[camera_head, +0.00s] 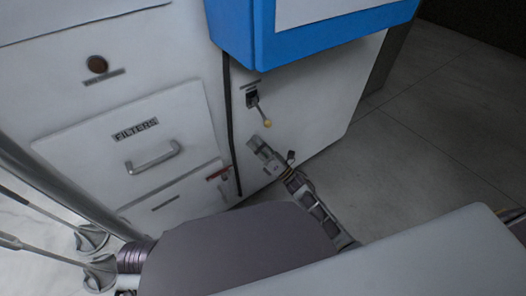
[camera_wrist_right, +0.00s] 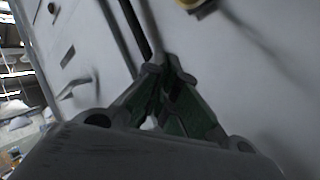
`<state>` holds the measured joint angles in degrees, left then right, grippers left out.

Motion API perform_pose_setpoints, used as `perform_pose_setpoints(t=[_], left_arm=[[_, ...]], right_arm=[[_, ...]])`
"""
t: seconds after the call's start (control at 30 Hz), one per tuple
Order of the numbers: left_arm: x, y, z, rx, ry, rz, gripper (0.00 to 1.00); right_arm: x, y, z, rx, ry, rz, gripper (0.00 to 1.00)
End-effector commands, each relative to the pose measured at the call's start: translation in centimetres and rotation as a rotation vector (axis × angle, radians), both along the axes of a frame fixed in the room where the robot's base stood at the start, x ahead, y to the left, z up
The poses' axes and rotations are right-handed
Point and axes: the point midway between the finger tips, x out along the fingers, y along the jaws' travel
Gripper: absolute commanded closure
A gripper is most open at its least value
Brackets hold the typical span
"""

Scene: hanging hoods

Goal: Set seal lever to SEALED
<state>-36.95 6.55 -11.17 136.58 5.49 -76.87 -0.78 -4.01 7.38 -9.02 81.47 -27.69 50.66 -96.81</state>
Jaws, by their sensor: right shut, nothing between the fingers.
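The seal lever (camera_head: 258,106) is a dark lever with a yellow ball knob, on the white cabinet front below the blue box. It hangs down and slightly right from its slot. The yellow knob also shows at the top edge of the right wrist view (camera_wrist_right: 188,3). My right gripper (camera_head: 256,144) is just below and left of the knob, apart from it. In the right wrist view its fingers (camera_wrist_right: 166,72) meet at the tips, empty. Any lettering by the lever is too small to read. My left gripper is not in view.
A blue box (camera_head: 325,38) juts out above the lever. To the left are a drawer labelled FILTERS (camera_head: 130,135) with a bar handle (camera_head: 153,157) and a brown knob (camera_head: 97,64). A dark vertical gap (camera_head: 231,125) separates the cabinet panels. Grey floor (camera_head: 425,125) is clear at right.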

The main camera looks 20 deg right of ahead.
Motion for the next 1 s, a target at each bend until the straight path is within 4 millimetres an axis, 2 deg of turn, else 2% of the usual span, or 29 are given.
perform_pose_setpoints(t=[0.13,0.3,0.5,1.0], left_arm=[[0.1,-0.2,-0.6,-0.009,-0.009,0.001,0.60],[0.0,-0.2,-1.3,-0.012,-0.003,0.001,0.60],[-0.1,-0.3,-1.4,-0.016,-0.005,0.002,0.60],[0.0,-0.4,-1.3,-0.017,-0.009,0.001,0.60]], right_arm=[[1.4,1.1,1.0,0.000,-0.002,0.000,1.00],[1.1,-0.9,1.7,-0.004,0.000,-0.001,1.00],[1.0,-2.2,2.4,-0.002,-0.001,0.000,1.00],[0.9,-2.6,2.6,0.000,0.000,0.000,1.00]])
